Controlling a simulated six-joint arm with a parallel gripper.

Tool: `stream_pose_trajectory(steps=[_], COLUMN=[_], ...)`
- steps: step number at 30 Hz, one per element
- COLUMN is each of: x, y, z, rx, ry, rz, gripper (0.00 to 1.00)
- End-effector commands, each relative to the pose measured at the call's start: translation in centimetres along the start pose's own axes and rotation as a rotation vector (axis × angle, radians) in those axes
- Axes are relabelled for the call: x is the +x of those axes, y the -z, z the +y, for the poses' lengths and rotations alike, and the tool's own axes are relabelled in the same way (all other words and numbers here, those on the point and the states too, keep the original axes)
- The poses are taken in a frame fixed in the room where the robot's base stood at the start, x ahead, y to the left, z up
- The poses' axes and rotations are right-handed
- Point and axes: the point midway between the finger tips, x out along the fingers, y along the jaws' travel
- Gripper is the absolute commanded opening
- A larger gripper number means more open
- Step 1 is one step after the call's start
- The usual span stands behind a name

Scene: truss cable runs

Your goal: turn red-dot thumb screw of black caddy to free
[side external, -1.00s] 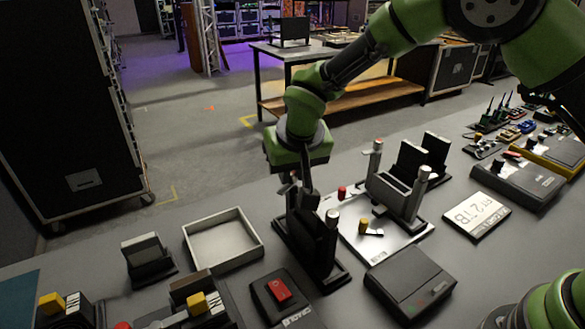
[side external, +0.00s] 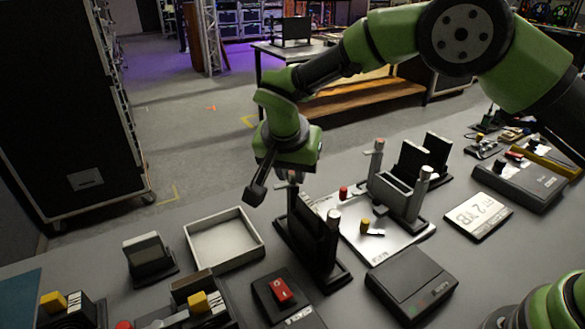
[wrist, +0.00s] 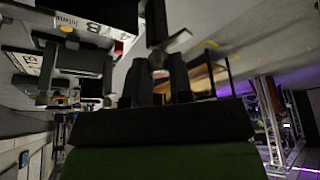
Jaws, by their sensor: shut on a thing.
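The black caddy (side external: 312,238) stands upright on the table, with a post at each end. Its near post carries a pale-capped thumb screw (side external: 333,214). My gripper (side external: 291,180) points down over the top of the far post and is shut on the thumb screw there. In the wrist view my gripper's two dark fingers (wrist: 158,85) sit either side of a small pale, reddish piece, the thumb screw (wrist: 160,73). Its red dot cannot be made out clearly, and the fingers hide most of it in the side view.
A grey caddy (side external: 393,192) with tall posts stands on a silver plate (side external: 372,250) close on the right. A pale open tray (side external: 223,244) lies left. A black box with a red switch (side external: 282,291) and a dark box (side external: 411,283) are in front.

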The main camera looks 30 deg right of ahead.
Motion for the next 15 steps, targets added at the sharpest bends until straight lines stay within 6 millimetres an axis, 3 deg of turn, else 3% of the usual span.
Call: stream_pose_trajectory(steps=[11,12,15], x=[-0.02,-0.02,-0.02], y=[-0.01,-0.01,-0.01], z=[-0.02,-0.02,-0.02], rx=[0.005,0.004,0.004], ry=[-0.001,-0.001,-0.001], rz=[0.000,0.000,0.000], gripper=[0.00,0.23,0.46])
